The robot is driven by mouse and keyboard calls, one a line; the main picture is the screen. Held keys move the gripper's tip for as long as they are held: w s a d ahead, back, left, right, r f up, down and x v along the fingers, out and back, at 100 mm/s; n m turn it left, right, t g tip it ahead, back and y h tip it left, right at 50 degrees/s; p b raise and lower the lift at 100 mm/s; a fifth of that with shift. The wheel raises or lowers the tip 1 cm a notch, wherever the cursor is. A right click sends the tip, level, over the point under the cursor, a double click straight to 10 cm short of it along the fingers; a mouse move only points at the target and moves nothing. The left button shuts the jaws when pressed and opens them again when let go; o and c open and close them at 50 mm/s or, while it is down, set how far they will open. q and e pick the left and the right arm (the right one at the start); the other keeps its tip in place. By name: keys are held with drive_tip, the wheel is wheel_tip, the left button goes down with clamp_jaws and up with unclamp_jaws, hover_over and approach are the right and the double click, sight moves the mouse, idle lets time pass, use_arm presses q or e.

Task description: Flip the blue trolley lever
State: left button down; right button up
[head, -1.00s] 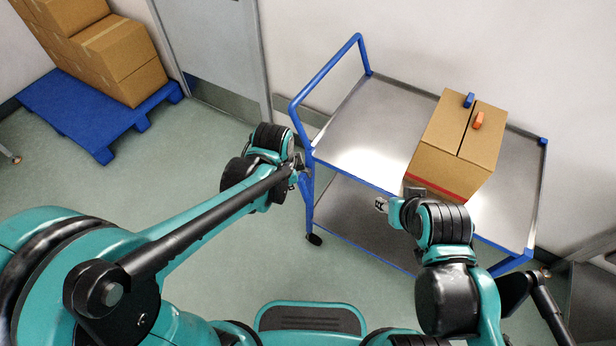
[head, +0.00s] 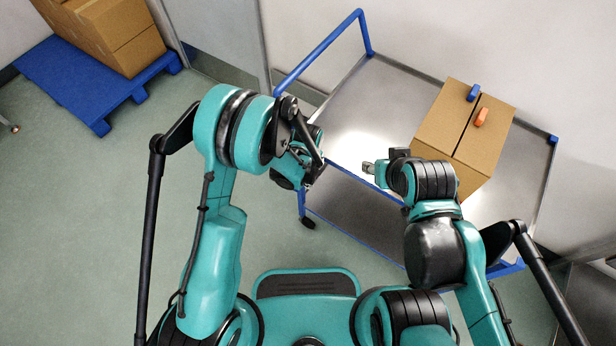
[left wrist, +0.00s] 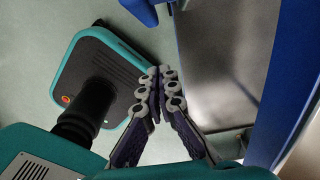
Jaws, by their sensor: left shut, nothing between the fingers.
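The trolley (head: 395,95) has grey metal shelves and a blue frame with a raised blue handle (head: 318,50) on its left. The blue lever cannot be made out clearly in the head view; my left arm covers much of that corner post. In the left wrist view, a large blue trolley part (left wrist: 292,75) stands at the right, but I cannot tell whether it includes the lever. My left gripper (left wrist: 160,80) is shut and empty, left of that part and apart from it. My right gripper (head: 372,168) is over the shelf's front edge, its jaw state unclear.
A cardboard box (head: 462,135) with a blue and an orange item (head: 481,117) on top stands on the upper shelf, close to my right wrist. A blue pallet (head: 85,85) with cartons (head: 105,35) is at the far left. The floor between is clear.

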use_arm(q)
drive_tip(key=shift+w+a+f+b, duration=0.35)
drive_tip(key=shift+a+f, duration=0.15)
drive_tip(key=shift+f, duration=0.25)
drive_tip(key=shift+w+a+f+b, duration=0.4)
drive_tip(key=shift+a+f, duration=0.15)
drive_tip(key=shift+f, duration=0.25)
drive_tip(key=shift+w+a+f+b, duration=0.35)
drive_tip(key=shift+a+f, duration=0.15)
drive_tip(key=shift+f, duration=0.25)
use_arm(e)
drive_tip(key=shift+f, duration=1.4)
